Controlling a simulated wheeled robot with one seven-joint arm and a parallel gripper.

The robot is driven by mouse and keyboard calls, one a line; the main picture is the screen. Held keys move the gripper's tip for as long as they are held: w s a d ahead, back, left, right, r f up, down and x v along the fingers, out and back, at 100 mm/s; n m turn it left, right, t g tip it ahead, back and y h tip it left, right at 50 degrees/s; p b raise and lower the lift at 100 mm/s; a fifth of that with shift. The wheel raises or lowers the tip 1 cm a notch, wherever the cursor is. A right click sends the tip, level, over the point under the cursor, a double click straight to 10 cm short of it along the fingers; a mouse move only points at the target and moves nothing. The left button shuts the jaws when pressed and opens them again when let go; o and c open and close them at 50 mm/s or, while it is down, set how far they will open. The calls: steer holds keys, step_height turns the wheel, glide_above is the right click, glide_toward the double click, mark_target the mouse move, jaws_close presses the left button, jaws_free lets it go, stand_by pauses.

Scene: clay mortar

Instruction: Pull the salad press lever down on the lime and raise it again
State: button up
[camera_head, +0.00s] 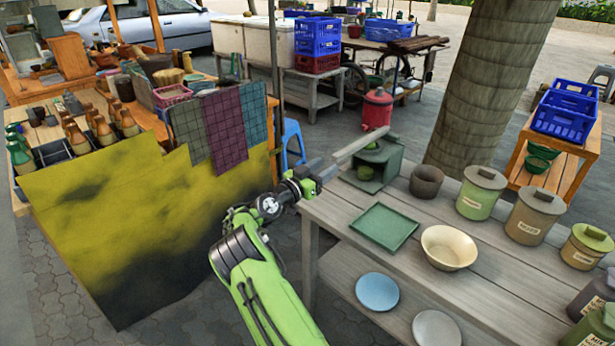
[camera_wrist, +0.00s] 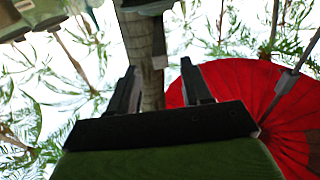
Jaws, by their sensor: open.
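The salad press (camera_head: 388,152) is a dark green housing at the far left end of the wooden table. Its grey lever (camera_head: 365,146) is raised, slanting up to the right over the housing. A green lime (camera_head: 365,173) shows low in the opening at the press's front. My gripper (camera_head: 329,172) is just left of the press, close below the lever's left end; I cannot tell whether they touch. In the wrist view my two dark fingers (camera_wrist: 160,80) stand apart with nothing clearly held between them. Neither the lime nor the lever can be made out there.
A green square tray (camera_head: 384,228), a cream bowl (camera_head: 449,247) and a dark pot (camera_head: 426,182) stand on the table (camera_head: 480,285). Several lidded canisters line its right side. A red cooler (camera_head: 377,110) and a tree trunk (camera_head: 490,85) are behind the press.

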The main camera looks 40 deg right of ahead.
steer(key=s+a, duration=0.1)
steer(key=a, duration=0.6)
steer(key=shift+s+a+f+p, duration=0.15)
steer(key=shift+a+f+p, duration=0.25)
